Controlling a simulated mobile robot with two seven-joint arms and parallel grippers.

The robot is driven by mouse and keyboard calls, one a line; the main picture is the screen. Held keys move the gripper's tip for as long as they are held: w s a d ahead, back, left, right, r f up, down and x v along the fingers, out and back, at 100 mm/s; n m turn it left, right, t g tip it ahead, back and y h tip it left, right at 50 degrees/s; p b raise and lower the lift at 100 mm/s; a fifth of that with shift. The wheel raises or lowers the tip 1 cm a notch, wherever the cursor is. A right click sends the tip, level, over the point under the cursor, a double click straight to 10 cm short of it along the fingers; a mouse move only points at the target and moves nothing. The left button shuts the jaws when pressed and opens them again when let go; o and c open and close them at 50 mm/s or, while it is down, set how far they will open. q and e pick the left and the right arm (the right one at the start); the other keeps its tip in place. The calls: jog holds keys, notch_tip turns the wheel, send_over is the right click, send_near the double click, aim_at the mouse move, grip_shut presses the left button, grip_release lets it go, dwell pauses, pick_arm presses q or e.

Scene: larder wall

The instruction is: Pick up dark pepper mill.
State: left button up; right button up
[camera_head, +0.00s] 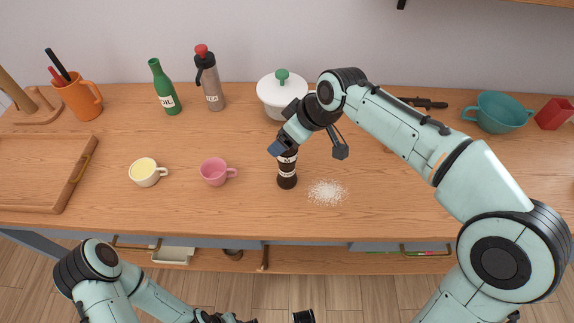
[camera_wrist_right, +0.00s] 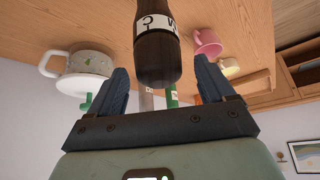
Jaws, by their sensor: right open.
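The dark pepper mill (camera_head: 287,181) stands upright on the wooden counter, with a white label band. My right gripper (camera_head: 284,143) is at its upper part and hides its top in the head view. In the right wrist view, the mill (camera_wrist_right: 155,55) appears upside down, its rounded top between the two open blue fingers (camera_wrist_right: 163,85). Gaps show on both sides, so no grip shows. My left arm is low at the left of the head view, below the counter edge. Dark parts at the bottom edge may be its gripper, but its jaws cannot be made out.
White grains (camera_head: 327,192) lie right of the mill. A pink cup (camera_head: 214,172) and cream cup (camera_head: 144,172) stand left. Behind are a white lidded pot (camera_head: 277,97), grey red-topped bottle (camera_head: 210,88) and green bottle (camera_head: 165,92).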

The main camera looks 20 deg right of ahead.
jog(key=shift+x, duration=1.35)
jog(key=c, duration=1.3)
grip_shut()
jog(key=shift+r, duration=0.1)
